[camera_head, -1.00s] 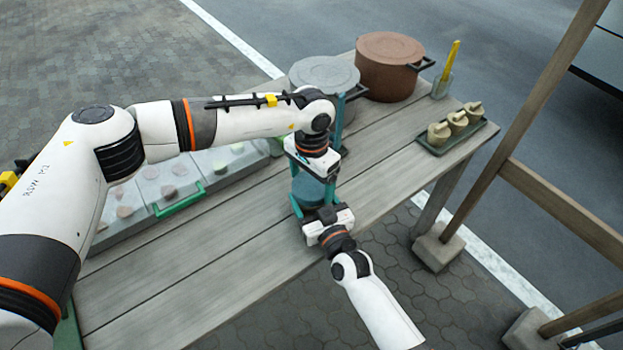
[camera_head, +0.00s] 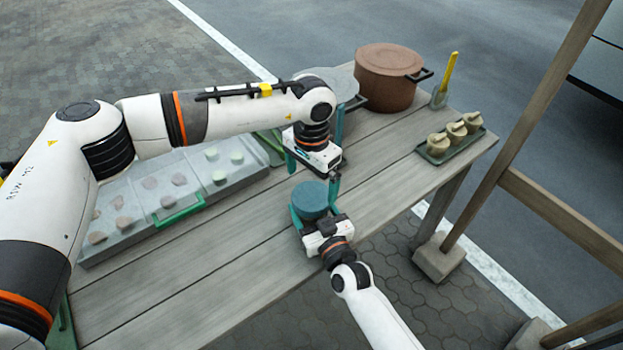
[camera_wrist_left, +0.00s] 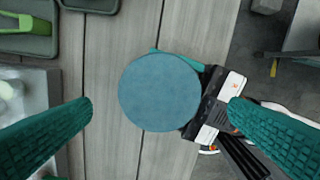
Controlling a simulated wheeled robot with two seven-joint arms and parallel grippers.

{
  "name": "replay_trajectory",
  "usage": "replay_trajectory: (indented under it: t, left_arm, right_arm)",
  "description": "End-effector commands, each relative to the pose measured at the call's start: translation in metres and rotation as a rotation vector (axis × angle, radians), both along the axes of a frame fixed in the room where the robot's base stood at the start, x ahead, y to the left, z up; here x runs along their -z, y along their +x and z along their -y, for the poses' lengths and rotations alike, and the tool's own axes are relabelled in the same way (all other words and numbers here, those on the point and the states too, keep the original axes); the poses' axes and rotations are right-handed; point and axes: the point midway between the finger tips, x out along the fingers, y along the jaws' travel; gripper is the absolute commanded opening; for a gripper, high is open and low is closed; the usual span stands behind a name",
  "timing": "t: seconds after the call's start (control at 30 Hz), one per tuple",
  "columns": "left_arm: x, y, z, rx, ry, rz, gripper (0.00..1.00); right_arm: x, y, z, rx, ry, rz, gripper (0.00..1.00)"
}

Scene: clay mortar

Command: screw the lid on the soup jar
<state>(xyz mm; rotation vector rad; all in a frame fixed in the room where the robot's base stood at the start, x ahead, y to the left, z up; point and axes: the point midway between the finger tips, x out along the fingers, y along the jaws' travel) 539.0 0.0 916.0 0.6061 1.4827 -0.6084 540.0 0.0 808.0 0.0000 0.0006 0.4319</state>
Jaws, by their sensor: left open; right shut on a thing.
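The soup jar shows mainly as its round blue lid (camera_head: 312,196), seen from above; the lid also shows in the left wrist view (camera_wrist_left: 160,92). The lid lies flat on top, and the jar body below is mostly hidden. How tightly the lid sits cannot be told. My right gripper (camera_head: 316,212) is shut on the jar from the near right side, at the table's front edge. My left gripper (camera_head: 312,174) is open and empty above the lid, its green fingers apart. In the left wrist view its fingers (camera_wrist_left: 160,118) lie to either side of the lid, clear of it.
A segmented tray (camera_head: 175,190) with food pieces and a green handle stands at the left. Planks around the jar are clear.

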Motion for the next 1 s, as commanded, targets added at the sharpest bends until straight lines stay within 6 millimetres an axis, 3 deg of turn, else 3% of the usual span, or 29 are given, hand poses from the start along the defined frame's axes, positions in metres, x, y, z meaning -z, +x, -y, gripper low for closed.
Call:
replay_trajectory:
  t: [0.13, 0.27, 1.0]
  left_arm:
    - [0.000, 0.000, 0.000, -0.038, 0.000, 0.000, 0.97]
    - [-0.001, 0.000, 0.000, -0.184, 0.001, -0.001, 0.97]
    - [-0.012, -0.001, 0.004, -1.831, -0.002, -0.004, 0.97]
  right_arm:
    - [0.000, 0.000, 0.000, 0.000, 0.000, -0.001, 0.07]
    - [0.000, 0.000, 0.000, 0.000, 0.000, 0.000, 0.07]
    - [0.000, 0.000, 0.000, 0.000, 0.000, 0.001, 0.07]
